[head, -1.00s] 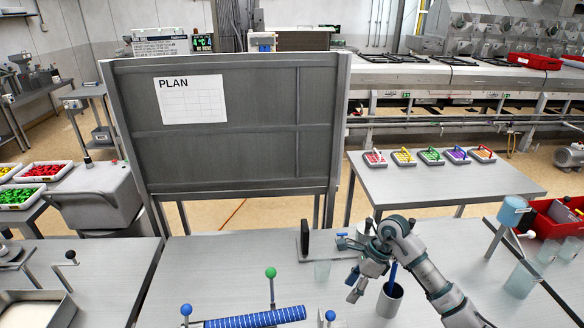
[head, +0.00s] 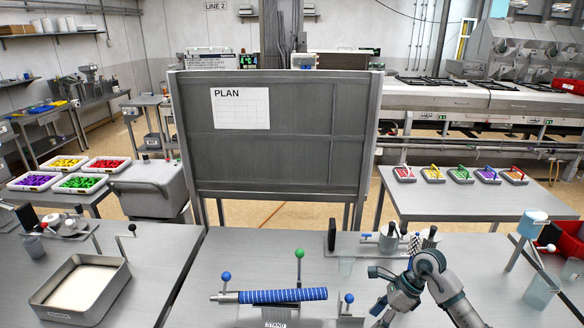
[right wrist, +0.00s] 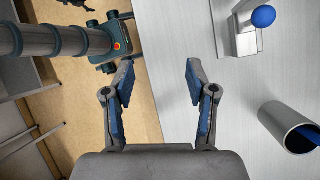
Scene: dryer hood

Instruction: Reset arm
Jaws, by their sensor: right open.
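My right gripper (head: 381,308) is low in the right half of the head view, above the front table. It is open, with nothing between its fingers in the right wrist view (right wrist: 160,82). A metal cup (right wrist: 272,112) with a blue stick (right wrist: 303,138) in it stands to the right of the fingers in the right wrist view, apart from them. My left gripper is not in view.
A blue-striped roll (head: 285,296) lies on a stand left of my right arm, among blue- and green-knobbed posts. A grey PLAN board (head: 285,165) stands behind the table. A blue-topped stand (head: 533,222) is at right. A white-filled tray (head: 112,305) is at left.

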